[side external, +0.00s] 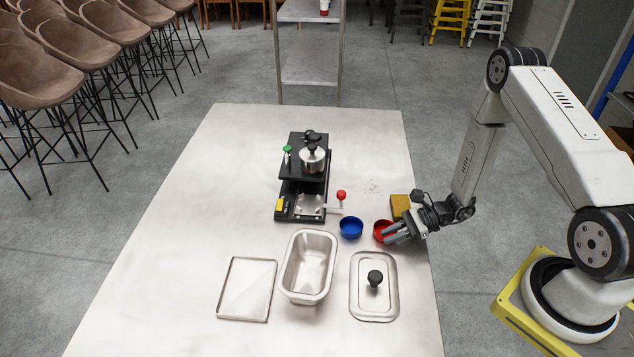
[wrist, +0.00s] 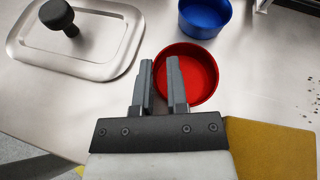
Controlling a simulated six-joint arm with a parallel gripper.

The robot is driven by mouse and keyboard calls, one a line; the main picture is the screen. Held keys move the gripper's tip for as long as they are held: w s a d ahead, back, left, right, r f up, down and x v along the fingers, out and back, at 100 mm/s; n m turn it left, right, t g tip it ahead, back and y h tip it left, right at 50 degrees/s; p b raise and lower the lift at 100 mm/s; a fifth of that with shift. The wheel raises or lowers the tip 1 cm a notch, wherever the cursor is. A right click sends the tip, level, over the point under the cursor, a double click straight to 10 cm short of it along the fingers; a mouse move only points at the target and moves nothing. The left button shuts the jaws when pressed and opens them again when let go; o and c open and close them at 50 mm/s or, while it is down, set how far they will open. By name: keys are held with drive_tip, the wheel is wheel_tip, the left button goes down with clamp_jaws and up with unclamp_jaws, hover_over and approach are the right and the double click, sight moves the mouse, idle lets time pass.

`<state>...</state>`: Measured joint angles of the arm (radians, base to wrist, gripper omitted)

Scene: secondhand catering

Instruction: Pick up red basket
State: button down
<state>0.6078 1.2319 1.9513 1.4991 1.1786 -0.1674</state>
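The red basket (side external: 380,230) is a small, round, open bowl on the steel table, near its right edge. My gripper (side external: 389,239) reaches in from the right, low at the basket. In the wrist view its two fingers (wrist: 159,62) are apart with a gap between them. The left finger appears outside the basket's left rim and the right finger overlaps the basket's inside. I cannot tell whether either finger touches it. Part of the basket is hidden by the gripper in the side view.
A blue bowl (side external: 351,228) stands just left of the basket. A yellow-brown block (side external: 400,205) lies behind my gripper. A steel lid with black knob (side external: 374,299), a deep pan (side external: 309,265) and a flat tray (side external: 247,289) lie in front. A black press (side external: 303,180) stands behind.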

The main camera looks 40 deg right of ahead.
idle(0.6)
drive_tip(key=shift+r, duration=1.1)
drive_tip(key=s+a+r, duration=0.1)
drive_tip(key=s+r, duration=0.9)
drive_tip(key=s, duration=0.4)
drive_tip(key=shift+a+r, duration=0.15)
drive_tip(key=shift+r, duration=0.25)
drive_tip(key=shift+w, duration=0.1)
